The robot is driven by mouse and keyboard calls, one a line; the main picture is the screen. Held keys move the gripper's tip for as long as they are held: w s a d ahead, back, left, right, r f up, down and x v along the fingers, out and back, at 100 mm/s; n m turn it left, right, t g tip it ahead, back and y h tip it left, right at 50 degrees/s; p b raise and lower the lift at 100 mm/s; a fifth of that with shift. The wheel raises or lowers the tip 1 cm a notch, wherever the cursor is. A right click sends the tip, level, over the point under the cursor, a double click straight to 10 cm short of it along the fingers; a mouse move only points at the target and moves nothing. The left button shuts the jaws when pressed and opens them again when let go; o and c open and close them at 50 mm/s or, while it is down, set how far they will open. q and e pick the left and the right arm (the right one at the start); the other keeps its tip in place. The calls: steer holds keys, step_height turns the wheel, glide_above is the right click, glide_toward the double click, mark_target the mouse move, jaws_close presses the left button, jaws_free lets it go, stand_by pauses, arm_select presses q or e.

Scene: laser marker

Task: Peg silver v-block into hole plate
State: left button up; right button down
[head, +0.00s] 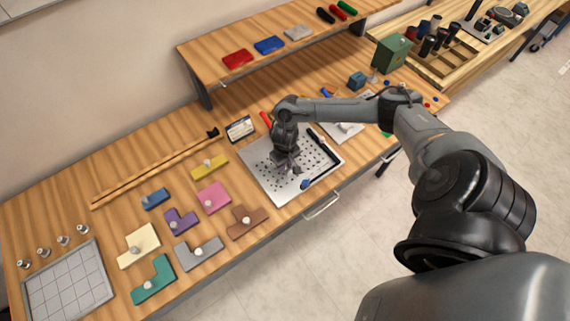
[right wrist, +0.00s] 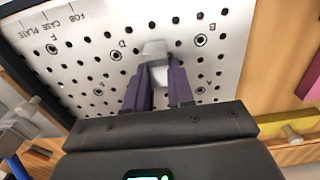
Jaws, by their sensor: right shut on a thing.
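The hole plate (head: 258,164) is a pale, perforated plate lying on the wooden bench. In the right wrist view, the plate (right wrist: 105,65) shows rows of dark holes, a few ringed holes with letters, and "FOB CASE PLATE" printed at one edge. My right gripper (head: 286,170) is over the middle of the plate. In the right wrist view, my right gripper (right wrist: 160,82) is shut on a light grey block, the silver v-block (right wrist: 155,55). The block's far end is close to the plate; I cannot tell whether it touches or sits in a hole. My left gripper is not in view.
A black bar (head: 323,148) and a blue-ended tool (head: 306,184) lie at the plate's right side. Several knobbed coloured pieces, including a brown one (head: 247,222), lie to the left. A raised shelf (head: 215,78) runs behind.

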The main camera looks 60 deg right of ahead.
steer(key=shift+f, duration=0.25)
steer(key=c, duration=0.9)
jaws_free()
step_height(320, 180, up, 11)
steer(key=shift+f+p, duration=0.1)
steer(key=shift+p, duration=0.8)
